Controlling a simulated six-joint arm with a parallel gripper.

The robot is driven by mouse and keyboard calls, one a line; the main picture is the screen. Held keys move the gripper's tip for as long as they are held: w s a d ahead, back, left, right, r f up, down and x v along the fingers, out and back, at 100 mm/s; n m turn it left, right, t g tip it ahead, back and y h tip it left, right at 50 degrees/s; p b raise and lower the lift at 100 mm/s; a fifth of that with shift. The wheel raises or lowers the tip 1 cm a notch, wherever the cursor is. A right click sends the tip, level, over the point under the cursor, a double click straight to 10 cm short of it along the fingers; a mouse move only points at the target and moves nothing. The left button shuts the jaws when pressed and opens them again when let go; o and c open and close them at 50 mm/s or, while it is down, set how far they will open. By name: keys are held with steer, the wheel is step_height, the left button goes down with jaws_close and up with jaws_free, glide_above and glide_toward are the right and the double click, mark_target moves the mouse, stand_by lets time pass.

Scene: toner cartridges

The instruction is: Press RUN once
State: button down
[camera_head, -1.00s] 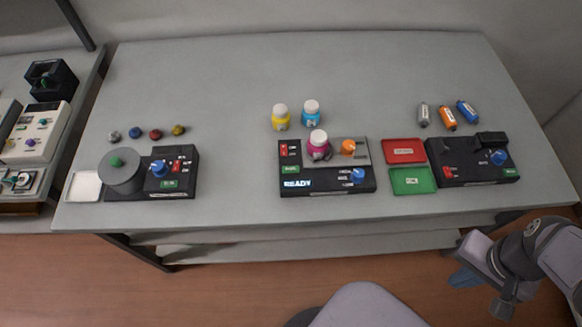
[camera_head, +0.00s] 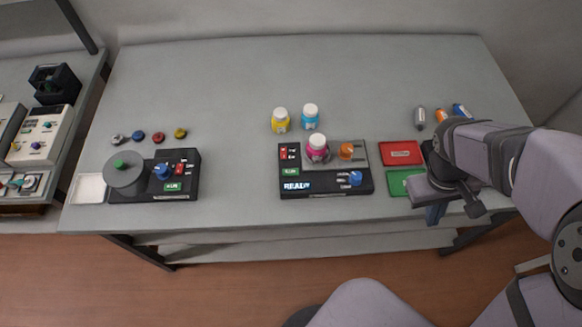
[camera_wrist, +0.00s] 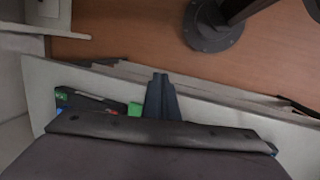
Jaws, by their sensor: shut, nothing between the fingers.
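The middle black console (camera_head: 326,188) has a lit READY display (camera_head: 297,186), a green button (camera_head: 289,171), red switches and a blue knob (camera_head: 355,178). A magenta toner bottle (camera_head: 317,149) sits on its grey plate beside an orange part (camera_head: 346,151). The left console (camera_head: 150,195) also has a green button (camera_head: 173,187). Lettering on the green buttons is too small to read surely. My gripper (camera_head: 432,216) is shut and empty at the table's front right; it also shows in the wrist view (camera_wrist: 161,98).
Yellow (camera_head: 280,121) and cyan (camera_head: 310,117) bottles stand behind the middle console. Several cylinders lie at the back right. The table between the left and middle consoles is clear.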

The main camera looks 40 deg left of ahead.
steer(key=w+a+n+t+h+p, duration=0.15)
steer(key=a+n, duration=0.35)
steer(key=a, duration=0.5)
steer(key=r+n+t+y+p, duration=0.1)
steer(key=n+t+y+p, duration=0.2)
steer(key=n+t, duration=0.6)
glide_above(286, 174)
steer(key=n+g, duration=0.2)
steer(key=shift+r, duration=0.1)
steer(key=shift+f+b, duration=3.1)
steer(key=shift+f, duration=1.3)
steer(key=shift+f, duration=0.15)
steer(key=shift+f+b, duration=0.3)
steer(key=shift+b, duration=0.1)
